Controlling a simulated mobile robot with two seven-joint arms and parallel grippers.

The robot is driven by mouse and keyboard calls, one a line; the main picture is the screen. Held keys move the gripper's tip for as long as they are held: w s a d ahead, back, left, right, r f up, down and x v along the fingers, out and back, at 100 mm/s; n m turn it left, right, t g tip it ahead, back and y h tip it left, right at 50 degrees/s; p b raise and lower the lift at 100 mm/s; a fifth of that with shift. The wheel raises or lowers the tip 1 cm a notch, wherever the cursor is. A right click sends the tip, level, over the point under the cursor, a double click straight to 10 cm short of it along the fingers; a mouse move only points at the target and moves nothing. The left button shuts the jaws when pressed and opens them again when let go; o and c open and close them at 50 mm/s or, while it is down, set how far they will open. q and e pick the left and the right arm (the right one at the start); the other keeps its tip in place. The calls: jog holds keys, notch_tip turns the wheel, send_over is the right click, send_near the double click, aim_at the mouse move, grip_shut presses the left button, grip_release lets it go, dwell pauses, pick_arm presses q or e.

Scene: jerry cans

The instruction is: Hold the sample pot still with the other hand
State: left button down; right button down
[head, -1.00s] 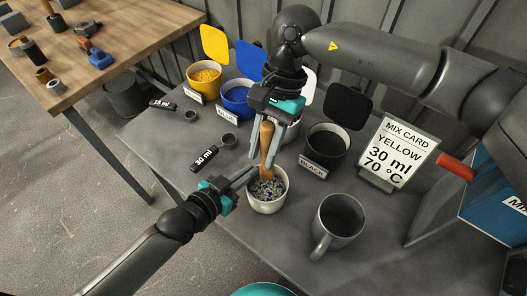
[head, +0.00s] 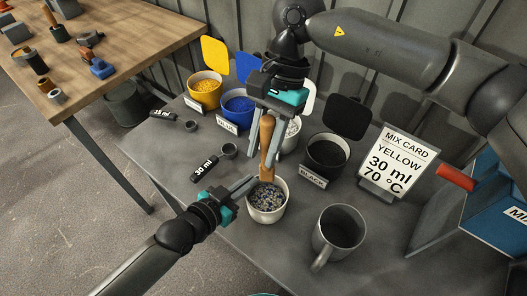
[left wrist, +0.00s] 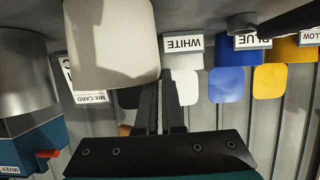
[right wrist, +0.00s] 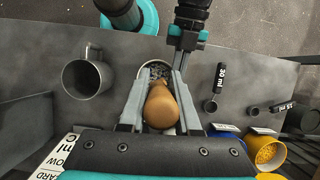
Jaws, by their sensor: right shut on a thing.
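The sample pot (head: 279,211), a small pale cup with mixed coloured granules (head: 266,196), stands upright on the grey table. My left gripper (head: 254,184) is at its far left rim, with a narrow gap between the fingers. In the left wrist view the pot's pale wall (left wrist: 110,40) hides part of these fingers, so I cannot tell whether they touch it. My right gripper (head: 266,150) is shut on a wooden pestle-like tool (head: 267,135), held nearly upright above the pot with its lower end at the pot's opening. The tool also shows in the right wrist view (right wrist: 160,106).
A grey mug (head: 345,240) stands right of the pot. Yellow (head: 205,100), blue (head: 235,123), white and black (head: 328,165) tubs line the back. A mix card (head: 388,165) stands at right. Measuring scoops (head: 205,167) lie at left.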

pick_arm(q)
jog(key=shift+s+f, duration=0.25)
jog(key=shift+f, duration=0.2)
pick_arm(e)
jog(key=s+d+r, duration=0.4)
jog(key=d, duration=0.2)
jog(key=shift+s+d, duration=0.25)
jog(key=shift+s, duration=0.1)
pick_arm(q)
jog(key=c, duration=1)
grip_release()
jog(key=shift+o, duration=0.2)
jog(key=shift+s, duration=0.1)
jog(key=r+v, duration=0.1)
jog(key=v, duration=1)
jog(key=shift+a, duration=0.3)
jog(key=shift+r, duration=0.15)
